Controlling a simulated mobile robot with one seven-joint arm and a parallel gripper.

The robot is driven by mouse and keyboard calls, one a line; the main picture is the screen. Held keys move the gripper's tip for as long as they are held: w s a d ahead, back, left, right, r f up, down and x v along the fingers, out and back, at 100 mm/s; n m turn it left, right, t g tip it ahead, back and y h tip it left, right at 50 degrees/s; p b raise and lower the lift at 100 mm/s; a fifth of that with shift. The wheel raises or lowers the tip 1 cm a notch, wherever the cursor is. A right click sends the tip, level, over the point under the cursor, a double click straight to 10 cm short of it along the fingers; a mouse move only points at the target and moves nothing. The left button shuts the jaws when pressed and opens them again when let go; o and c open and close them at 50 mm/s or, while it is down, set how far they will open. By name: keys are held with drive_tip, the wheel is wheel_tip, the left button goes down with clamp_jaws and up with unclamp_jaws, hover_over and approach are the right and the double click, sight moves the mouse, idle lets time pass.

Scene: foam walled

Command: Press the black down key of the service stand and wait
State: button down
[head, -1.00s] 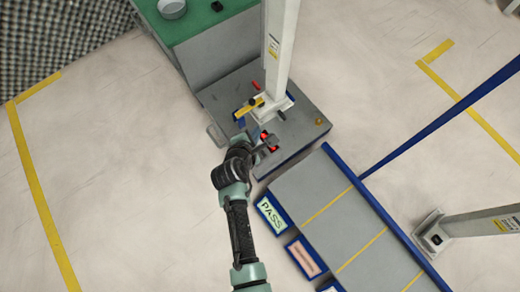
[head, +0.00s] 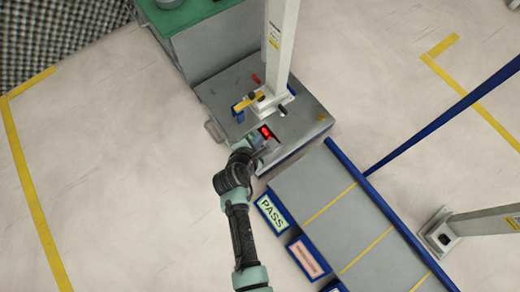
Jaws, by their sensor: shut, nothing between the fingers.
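The service stand (head: 296,123) is a grey box-like unit with a white column rising from it. A small panel with a lit red display (head: 265,132) sits on its top, near the front left edge. My gripper (head: 268,148) is at the end of my arm, just below the display in the picture, over the stand's front edge. It is shut and empty. I cannot make out the black down key; the gripper may cover it. Whether the fingertips touch the panel is too small to tell.
A yellow lever (head: 249,100) and a small red handle (head: 256,78) are by the column (head: 281,45). A green-topped cabinet (head: 207,35) stands behind. A grey blue-edged lane (head: 318,205) with a PASS sign (head: 272,212) lies at lower right. The left floor is clear.

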wheel_tip(320, 180, down, 5)
drive_tip(key=b, duration=0.3)
drive_tip(key=shift+b, duration=0.4)
drive_tip(key=shift+f, duration=0.45)
drive_tip(key=shift+f+b, duration=0.15)
drive_tip(key=shift+b, duration=0.15)
idle(0.9)
drive_tip(key=shift+f, duration=0.25)
